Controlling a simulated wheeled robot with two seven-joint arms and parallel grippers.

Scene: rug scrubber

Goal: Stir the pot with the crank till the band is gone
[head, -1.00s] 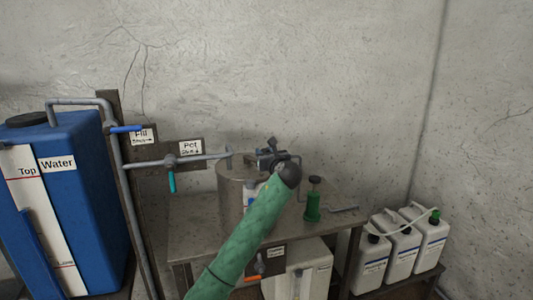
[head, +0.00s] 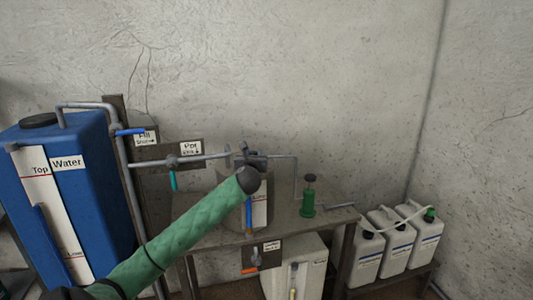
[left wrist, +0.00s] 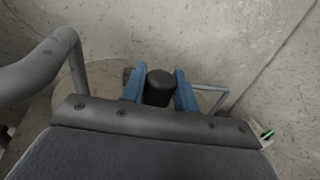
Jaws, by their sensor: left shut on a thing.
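The metal pot (head: 228,185) stands on the bench, partly hidden behind my left arm. Its top also shows at the left in the left wrist view (left wrist: 98,82). My left gripper (head: 250,158) is above the pot. In the left wrist view its blue fingers are shut on the dark crank knob (left wrist: 160,86), one on each side. The rest of the crank is hidden. A narrow upright strip (head: 249,213) on the pot's front shows blue with orange at its foot, beside a white label (head: 260,213). I cannot tell whether a band shows in it. My right gripper is out of view.
A grey pipe (head: 205,157) runs to the pot from the left, with a teal-handled valve. A bent grey rod (head: 295,172) is right of the pot. A green bottle (head: 308,203) stands on the bench (head: 285,225). The blue water tank (head: 90,190) is left; white jugs (head: 395,242) are right.

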